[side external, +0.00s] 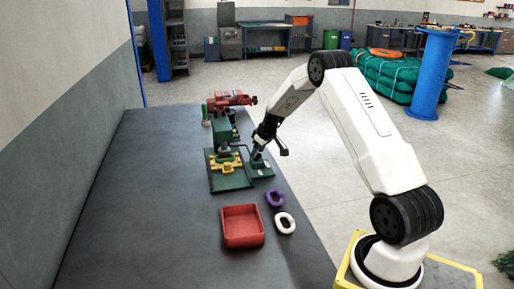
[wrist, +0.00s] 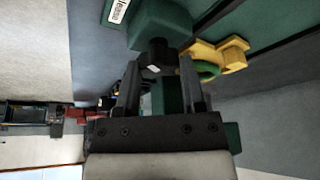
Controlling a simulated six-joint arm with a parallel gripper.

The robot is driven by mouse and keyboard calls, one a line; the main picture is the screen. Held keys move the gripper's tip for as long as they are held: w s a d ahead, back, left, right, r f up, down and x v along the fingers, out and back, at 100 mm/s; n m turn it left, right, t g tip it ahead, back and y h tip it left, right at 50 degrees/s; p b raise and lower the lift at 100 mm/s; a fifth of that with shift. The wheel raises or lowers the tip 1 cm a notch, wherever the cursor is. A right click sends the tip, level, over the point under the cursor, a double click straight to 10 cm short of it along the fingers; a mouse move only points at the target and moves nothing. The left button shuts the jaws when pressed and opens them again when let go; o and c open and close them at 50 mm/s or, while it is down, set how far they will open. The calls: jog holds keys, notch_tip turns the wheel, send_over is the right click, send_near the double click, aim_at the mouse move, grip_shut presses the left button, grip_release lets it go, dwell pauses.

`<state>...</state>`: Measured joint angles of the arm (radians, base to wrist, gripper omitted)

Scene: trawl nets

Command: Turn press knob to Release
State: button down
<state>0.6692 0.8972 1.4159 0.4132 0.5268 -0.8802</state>
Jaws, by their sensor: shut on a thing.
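The press knob (wrist: 157,52) is black with a small white mark and sits on the face of a green block (wrist: 165,18) in the wrist view. My gripper (wrist: 159,70) has its two fingers on either side of the knob and is shut on it. A white label (wrist: 118,10) on the green block, cut by the frame's top edge, appears to read Release. In the side view my gripper (side external: 259,150) is down at the small green base (side external: 261,169) right of the press; the knob is too small to make out there.
A red tray (side external: 242,226), a purple ring (side external: 275,198) and a white ring (side external: 285,223) lie in front. The bench's left side is clear.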

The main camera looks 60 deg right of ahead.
jog(key=shift+d+n+g+y, duration=0.15)
jog(key=shift+n+y, duration=0.4)
jog(key=shift+n, duration=0.95)
jog(key=shift+d+n+g+y, duration=0.15)
jog(key=shift+n+y, duration=0.4)
jog(key=shift+n, duration=0.95)
jog(key=shift+a, duration=0.1)
jog(key=shift+c, duration=0.9)
grip_release()
jog(key=v, duration=0.7)
jog(key=shift+s+r, duration=0.15)
jog(key=shift+r, duration=0.2)
jog(key=shift+a, duration=0.1)
